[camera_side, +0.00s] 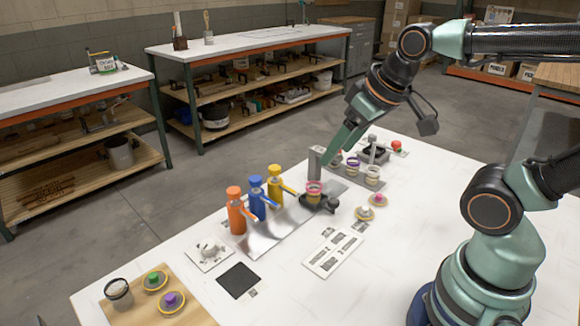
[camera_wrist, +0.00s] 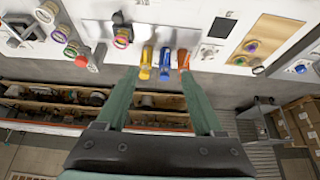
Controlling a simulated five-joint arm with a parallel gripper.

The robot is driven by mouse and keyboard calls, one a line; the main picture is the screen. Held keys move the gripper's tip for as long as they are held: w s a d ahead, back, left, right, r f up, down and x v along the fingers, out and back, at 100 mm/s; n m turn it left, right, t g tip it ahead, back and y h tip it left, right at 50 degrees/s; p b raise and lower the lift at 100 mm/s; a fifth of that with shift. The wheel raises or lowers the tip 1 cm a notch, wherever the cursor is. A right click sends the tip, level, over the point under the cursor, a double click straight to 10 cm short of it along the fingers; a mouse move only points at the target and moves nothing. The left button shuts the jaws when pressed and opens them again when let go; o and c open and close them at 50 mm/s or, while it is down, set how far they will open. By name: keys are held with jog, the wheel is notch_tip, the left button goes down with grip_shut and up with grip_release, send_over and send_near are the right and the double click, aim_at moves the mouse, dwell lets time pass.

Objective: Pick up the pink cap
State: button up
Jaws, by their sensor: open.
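A jar with a pink rim (camera_side: 314,188) stands near the yellow bottle. My gripper (camera_side: 328,160) is above the far side of the table, beyond that jar and apart from the caps. In the wrist view my gripper (camera_wrist: 157,70) has its two fingers spread with nothing held between them. I cannot make out a pink cap clearly there.
Orange (camera_side: 236,210), blue (camera_side: 257,198) and yellow (camera_side: 275,185) bottles stand in a row. Jars, one purple-rimmed (camera_side: 353,163), stand on a rack beside my gripper. Green (camera_side: 153,278) and purple (camera_side: 170,299) caps lie on a wooden board.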

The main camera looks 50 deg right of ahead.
jog(key=o, duration=0.4)
jog(key=m+g, duration=0.6)
jog(key=m, duration=1.4)
send_over(379, 195)
notch_tip(379, 195, down, 13)
jog(key=f, duration=0.6)
jog(key=shift+s+d+f, duration=0.1)
jog(key=shift+s+d, duration=0.15)
jog(key=shift+s, duration=0.15)
jog(key=shift+w+a+f, duration=0.1)
jog(key=shift+w+f, duration=0.1)
jog(key=shift+f, duration=1.15)
jog(key=shift+w+a+f, duration=0.1)
jog(key=shift+w+f, duration=0.05)
jog(key=shift+f, duration=1.15)
